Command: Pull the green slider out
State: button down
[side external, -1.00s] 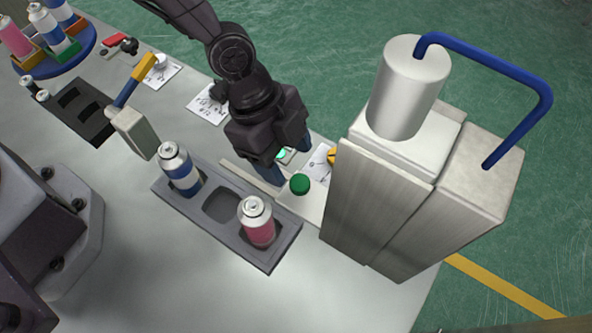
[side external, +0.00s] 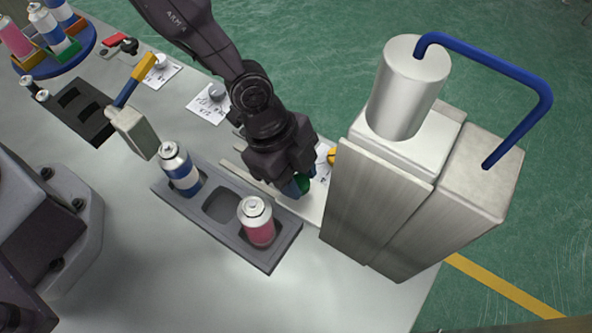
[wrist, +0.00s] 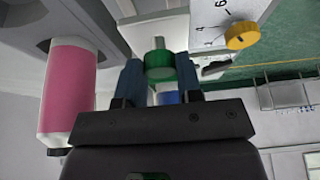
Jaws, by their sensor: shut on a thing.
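The green slider knob (wrist: 160,66) stands between the two blue fingers of my gripper (wrist: 160,84) in the wrist view, with its grey stem visible beyond it. The fingers are closed on the knob. In the side view my gripper (side external: 297,188) is over the pale slider track (side external: 262,184) beside the press, and only a bit of the green knob (side external: 304,184) shows past the fingers. The rest of the knob is hidden behind them.
A grey tray (side external: 220,233) holds a blue can (side external: 181,172) and a pink can (side external: 257,224), close beside my gripper. The tall metal press (side external: 372,200) with a blue pipe stands just right. A yellow knob (wrist: 241,35) sits on a white dial plate.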

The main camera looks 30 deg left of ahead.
jog(key=a, duration=1.2)
jog(key=shift+a, duration=0.35)
jog(key=c, duration=0.8)
grip_release()
jog(key=shift+d, duration=0.1)
jog(key=shift+r, duration=0.15)
jog(key=shift+r, duration=0.3)
jog(key=v, duration=1.2)
jog(key=shift+a, duration=0.25)
